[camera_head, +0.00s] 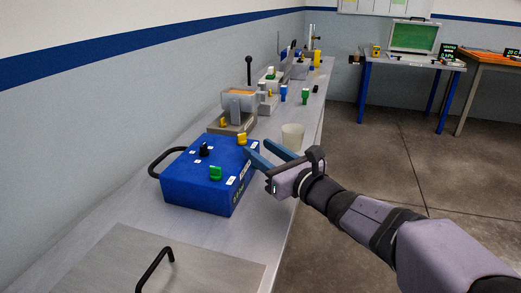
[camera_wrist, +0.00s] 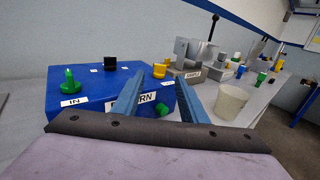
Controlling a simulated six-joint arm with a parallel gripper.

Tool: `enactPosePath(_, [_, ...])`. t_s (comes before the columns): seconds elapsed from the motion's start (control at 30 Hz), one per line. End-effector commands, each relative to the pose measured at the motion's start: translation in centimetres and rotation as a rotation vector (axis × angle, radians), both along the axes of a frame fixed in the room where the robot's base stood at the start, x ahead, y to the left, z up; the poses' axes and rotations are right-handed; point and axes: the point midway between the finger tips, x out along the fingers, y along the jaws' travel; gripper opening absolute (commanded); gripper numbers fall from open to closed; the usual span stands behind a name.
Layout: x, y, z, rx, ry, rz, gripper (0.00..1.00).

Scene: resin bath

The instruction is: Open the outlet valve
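A blue box (camera_head: 205,185) with several coloured knobs stands on the bench; it fills the left of the wrist view (camera_wrist: 85,85). A green knob (camera_head: 215,172) sits by a label reading IN in the wrist view. A black knob (camera_head: 204,150) and a yellow knob (camera_head: 242,139) sit farther back on top. Another green knob (camera_wrist: 162,110) shows low between my fingers, near a label partly hidden by a finger. I cannot read which knob is the outlet. My gripper (camera_head: 256,148) is open and empty, its blue fingers at the box's right side, pointing toward the yellow knob.
A translucent cup (camera_head: 291,137) stands close to the right of my fingers. A grey fixture (camera_head: 237,105) stands behind the box. A plate with a black handle (camera_head: 155,268) lies in front. Small coloured items stand farther along the bench.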

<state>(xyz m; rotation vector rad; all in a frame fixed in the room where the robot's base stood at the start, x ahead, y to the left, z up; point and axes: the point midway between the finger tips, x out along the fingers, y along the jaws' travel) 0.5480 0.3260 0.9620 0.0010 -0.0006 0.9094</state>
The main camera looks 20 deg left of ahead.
Motion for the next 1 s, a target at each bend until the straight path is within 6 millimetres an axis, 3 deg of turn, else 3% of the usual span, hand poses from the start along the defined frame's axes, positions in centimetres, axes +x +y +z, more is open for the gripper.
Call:
enactPosePath(0.07, [0.0, 0.0, 0.0, 0.0, 0.0, 0.0, 0.39])
enactPosePath(0.23, [0.0, 0.0, 0.5, 0.0, -0.001, 0.0, 0.0])
enactPosePath(0.47, [-0.1, 0.2, 4.1, -0.001, 0.001, 0.003, 0.0])
enactPosePath(0.7, [0.0, 0.6, 10.1, -0.006, 0.016, 0.01, 0.0])
enactPosePath(1.0, [-0.1, 1.2, 16.4, -0.028, 0.048, 0.024, 0.0])
